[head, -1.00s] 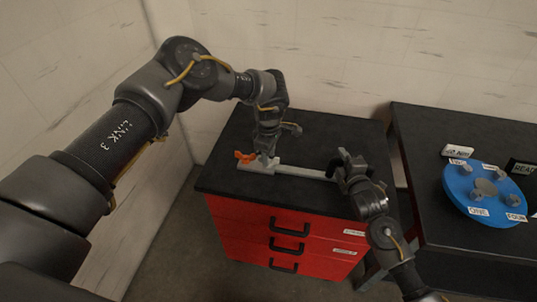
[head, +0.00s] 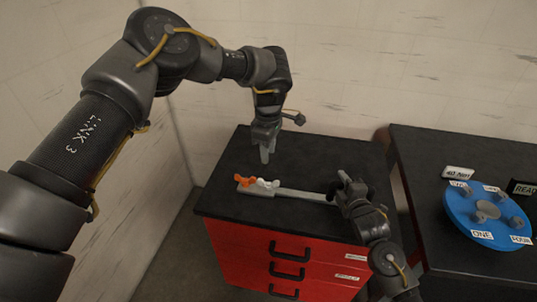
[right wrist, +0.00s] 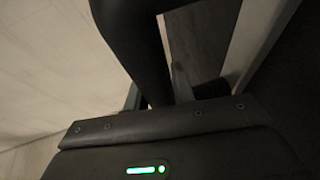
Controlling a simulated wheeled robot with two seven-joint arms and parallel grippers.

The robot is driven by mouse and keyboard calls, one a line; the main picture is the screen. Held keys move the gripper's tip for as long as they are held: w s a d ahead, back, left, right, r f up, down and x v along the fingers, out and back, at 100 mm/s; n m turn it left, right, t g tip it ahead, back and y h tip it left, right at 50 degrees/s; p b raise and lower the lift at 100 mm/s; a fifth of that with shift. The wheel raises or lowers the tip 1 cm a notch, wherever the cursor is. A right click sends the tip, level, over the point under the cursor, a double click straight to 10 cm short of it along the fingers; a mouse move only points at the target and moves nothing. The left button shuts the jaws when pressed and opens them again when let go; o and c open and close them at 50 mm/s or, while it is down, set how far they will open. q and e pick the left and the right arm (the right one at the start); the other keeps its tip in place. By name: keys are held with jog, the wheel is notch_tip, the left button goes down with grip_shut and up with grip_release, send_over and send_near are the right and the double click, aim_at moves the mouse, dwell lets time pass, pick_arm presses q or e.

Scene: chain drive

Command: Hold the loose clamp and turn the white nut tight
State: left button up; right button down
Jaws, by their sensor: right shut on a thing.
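The loose clamp (head: 300,194) is a light grey bar with a thicker block at its left end, lying on the black bench top. The white nut (head: 268,183) has wing-like lobes and sits on that block. An orange nut (head: 245,181) of similar shape sits just left of it. My left gripper (head: 265,156) points down above the white nut, apart from it; its finger gap is too small to judge. My right gripper (head: 341,187) is shut on the clamp at the bar's right end, hiding that end. The right wrist view is dark and shows mostly my own gripper body.
The black top (head: 320,225) of a red drawer cabinet (head: 235,250) is otherwise clear around the clamp. A wall stands behind.

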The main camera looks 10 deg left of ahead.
aim_at(268, 184)
pick_arm(q)
jog(key=shift+f+m, duration=0.15)
jog(key=shift+m, duration=0.75)
jog(key=shift+f, duration=0.1)
notch_tip(268, 184, down, 12)
jog(key=shift+r, duration=0.1)
jog(key=shift+c, duration=0.3)
